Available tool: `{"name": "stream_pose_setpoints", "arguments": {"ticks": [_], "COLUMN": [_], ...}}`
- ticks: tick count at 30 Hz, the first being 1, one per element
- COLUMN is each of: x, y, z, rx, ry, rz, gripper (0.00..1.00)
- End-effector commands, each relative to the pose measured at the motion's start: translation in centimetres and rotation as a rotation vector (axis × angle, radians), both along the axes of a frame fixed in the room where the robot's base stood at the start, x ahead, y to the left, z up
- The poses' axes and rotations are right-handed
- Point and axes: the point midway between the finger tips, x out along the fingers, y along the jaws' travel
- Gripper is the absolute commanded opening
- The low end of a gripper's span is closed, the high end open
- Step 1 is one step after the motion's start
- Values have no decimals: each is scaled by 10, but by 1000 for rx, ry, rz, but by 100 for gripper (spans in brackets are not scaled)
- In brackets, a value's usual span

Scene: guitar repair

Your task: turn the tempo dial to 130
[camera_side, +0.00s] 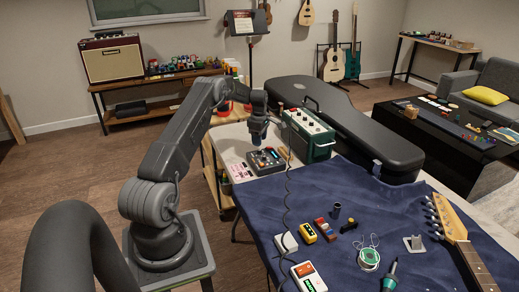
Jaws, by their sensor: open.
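My gripper (260,142) points down at the far left end of the table. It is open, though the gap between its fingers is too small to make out. Directly below it is a small dark box (267,163) with controls on top. My gripper hides part of this box. I cannot tell whether the fingertips touch it. No dial can be singled out as the tempo dial at this size, and no number on it can be read.
A green amplifier (307,135) stands close right of the dark box, with a black guitar case (345,125) behind. A pink-white card (240,172) lies left. The blue cloth (300,200) holds pedals, a solder spool (368,258) and a guitar neck (462,240). A dark cable hangs in front.

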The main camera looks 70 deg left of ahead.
Motion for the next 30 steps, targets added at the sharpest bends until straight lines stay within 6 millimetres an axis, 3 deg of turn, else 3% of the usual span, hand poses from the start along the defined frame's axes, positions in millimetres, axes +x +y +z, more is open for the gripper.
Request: {"name": "stream_pose_setpoints", "arguments": {"ticks": [3,9,21,30], "x": [0,0,0,0], "y": [0,0,0,0], "z": [-22,-44,-50,-50], "rx": [-1,0,1,1], "ry": [1,0,-1,-1], "rz": [-1,-1,-1,-1], "gripper": [47,47,46,17]}}
